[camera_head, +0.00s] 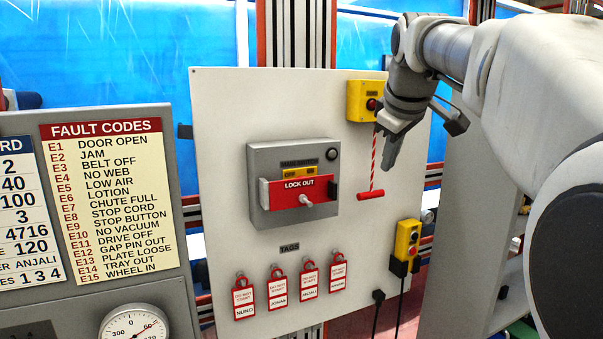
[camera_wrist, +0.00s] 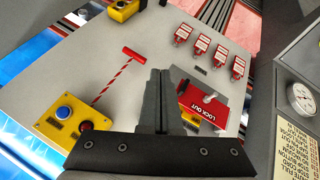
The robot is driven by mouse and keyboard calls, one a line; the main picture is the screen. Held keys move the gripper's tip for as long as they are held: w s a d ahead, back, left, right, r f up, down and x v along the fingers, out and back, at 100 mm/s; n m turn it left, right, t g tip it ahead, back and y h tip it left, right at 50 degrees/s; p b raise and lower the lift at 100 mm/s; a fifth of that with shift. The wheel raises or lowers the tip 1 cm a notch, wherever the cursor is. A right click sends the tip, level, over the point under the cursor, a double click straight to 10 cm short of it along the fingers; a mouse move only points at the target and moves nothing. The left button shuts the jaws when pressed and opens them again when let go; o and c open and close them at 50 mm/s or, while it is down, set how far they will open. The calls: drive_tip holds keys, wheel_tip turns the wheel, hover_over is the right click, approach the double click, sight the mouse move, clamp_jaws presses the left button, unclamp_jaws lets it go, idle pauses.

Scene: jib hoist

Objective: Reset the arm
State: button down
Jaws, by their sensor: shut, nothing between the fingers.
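My gripper (camera_head: 391,150) is at the end of my arm, which reaches in from the right in the head view. Its fingers are together, point down and hold nothing. It hangs in front of the pale panel, just right of the red-and-white striped pull cord (camera_head: 374,160) and below the yellow box. In the wrist view my gripper (camera_wrist: 161,75) shows as two dark fingers pressed together. They overlap part of the grey switch box in that view. Whether the fingers touch the panel or cord cannot be told.
The panel (camera_head: 225,110) carries a grey switch box (camera_head: 262,160) with a red lockout plate, several red tags (camera_head: 308,278), a yellow box (camera_head: 358,98) and a yellow pendant (camera_head: 407,240). A fault-code board (camera_head: 105,200) and a dial (camera_head: 135,325) stand at left.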

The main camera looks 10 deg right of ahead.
drive_tip(key=s+a+f+m+y+b, duration=0.1)
drive_tip(key=s+a+f+m, duration=0.2)
drive_tip(key=s+f, duration=0.9)
drive_tip(key=s+a+f+m+g+b, duration=0.1)
drive_tip(key=s+a+f+m, duration=0.2)
drive_tip(key=s+a+f, duration=0.6)
drive_tip(key=s+f, duration=0.3)
drive_tip(key=f, duration=0.1)
drive_tip(key=shift+s+a+g+y, duration=0.2)
drive_tip(key=shift+s+g+y, duration=0.1)
drive_tip(key=shift+s+y, duration=0.1)
